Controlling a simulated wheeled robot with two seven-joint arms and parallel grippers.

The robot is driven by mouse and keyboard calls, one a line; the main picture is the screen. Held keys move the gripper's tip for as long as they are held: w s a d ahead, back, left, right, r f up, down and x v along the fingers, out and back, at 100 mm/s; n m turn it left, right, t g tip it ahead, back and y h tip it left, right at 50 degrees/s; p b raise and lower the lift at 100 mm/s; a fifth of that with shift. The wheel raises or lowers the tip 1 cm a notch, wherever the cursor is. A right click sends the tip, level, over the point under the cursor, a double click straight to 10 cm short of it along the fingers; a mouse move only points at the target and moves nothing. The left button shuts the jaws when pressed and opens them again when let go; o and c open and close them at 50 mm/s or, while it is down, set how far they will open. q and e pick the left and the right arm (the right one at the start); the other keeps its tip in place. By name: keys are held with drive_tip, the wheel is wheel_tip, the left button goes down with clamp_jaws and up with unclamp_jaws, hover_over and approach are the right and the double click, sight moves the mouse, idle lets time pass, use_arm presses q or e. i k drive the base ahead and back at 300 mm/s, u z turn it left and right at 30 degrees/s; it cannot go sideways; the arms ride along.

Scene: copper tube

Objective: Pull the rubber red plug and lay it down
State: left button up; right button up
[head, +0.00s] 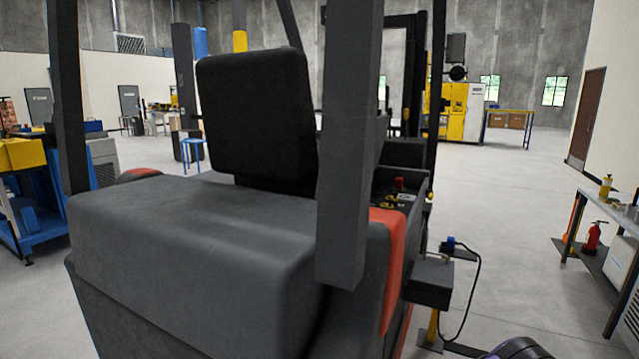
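I cannot make out a red rubber plug or a copper tube in the head view. A small red part (400,184) shows on the forklift's side by the seat, too small to identify. Neither of my grippers is in view. A dark rounded shape with a purple tint shows at the bottom edge, right of centre; I cannot tell whether it is part of me.
A grey forklift (190,240) fills the left and centre, close by. Beside it, a dark box (430,282) with a hanging cable stands near a yellow post. A workbench (610,215) and red fire extinguisher (593,238) are at right. Floor between is open.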

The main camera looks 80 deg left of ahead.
sight(398, 181)
drive_tip(key=u, duration=0.4)
drive_tip(key=i, duration=2.05)
drive_tip(key=u, duration=2.35)
